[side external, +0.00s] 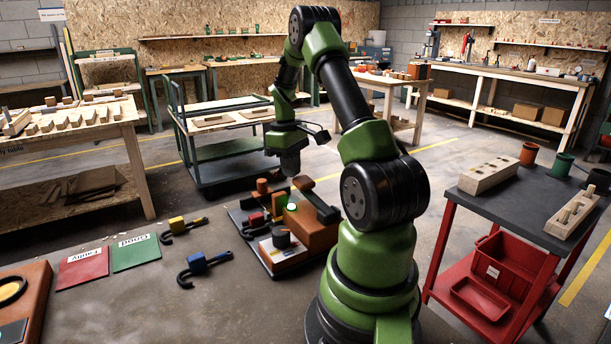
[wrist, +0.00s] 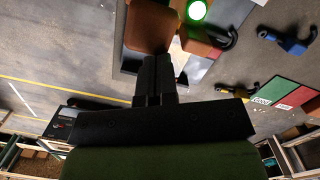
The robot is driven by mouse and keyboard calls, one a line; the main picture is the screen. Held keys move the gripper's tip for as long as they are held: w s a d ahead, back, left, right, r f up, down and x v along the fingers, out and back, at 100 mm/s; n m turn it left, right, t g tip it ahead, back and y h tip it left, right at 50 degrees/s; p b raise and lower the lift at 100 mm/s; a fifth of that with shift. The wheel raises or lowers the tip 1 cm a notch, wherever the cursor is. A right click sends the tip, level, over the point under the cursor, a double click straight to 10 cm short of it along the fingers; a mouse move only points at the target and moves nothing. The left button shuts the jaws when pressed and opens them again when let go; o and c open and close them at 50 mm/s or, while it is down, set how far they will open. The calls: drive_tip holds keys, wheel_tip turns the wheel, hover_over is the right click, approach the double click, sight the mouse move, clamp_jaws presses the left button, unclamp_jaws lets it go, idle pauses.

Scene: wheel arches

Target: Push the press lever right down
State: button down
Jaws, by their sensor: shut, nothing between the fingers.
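The press (side external: 312,232) is an orange-brown block on a dark baseplate, with a lit green lamp (side external: 291,207) on it. The lamp also shows at the top of the wrist view (wrist: 197,9). I cannot clearly tell which part is the press lever. My gripper (side external: 290,173) points down at the far side of the press, close above it. In the wrist view my gripper (wrist: 154,82) has its dark fingers together and empty. Their tips lie just below a brown block (wrist: 150,28); I cannot tell whether they touch. A dark hook (wrist: 222,36) sits beside the lamp.
A blue hook (side external: 205,265) and a yellow hook (side external: 182,228) lie left of the press. A red mat (side external: 82,268) and a green mat (side external: 136,251) lie further left. A dark-topped red cart (side external: 530,205) stands at right, a green trolley (side external: 225,150) behind.

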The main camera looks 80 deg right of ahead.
wheel_tip(320, 180, up, 10)
drive_tip(key=shift+w+d, duration=0.15)
drive_tip(key=shift+w, duration=0.3)
drive_tip(key=shift+f, duration=0.15)
idle(0.5)
drive_tip(key=w+a+r+t+h, duration=0.15)
drive_tip(key=a+r, duration=0.25)
drive_tip(key=a, duration=0.5)
drive_tip(key=w+a+r+t, duration=0.2)
drive_tip(key=a+r, duration=0.3)
drive_tip(key=a, duration=0.3)
drive_tip(key=s+a+t+y, duration=0.1)
drive_tip(key=s+a+t, duration=0.1)
drive_tip(key=s+a, duration=0.2)
drive_tip(key=s+a+t+y, duration=0.2)
drive_tip(key=s+a, duration=0.3)
drive_tip(key=a, duration=0.6)
drive_tip(key=shift+a+f+m+t, duration=0.2)
drive_tip(key=shift+m+t, duration=0.1)
drive_tip(key=shift+t, duration=0.15)
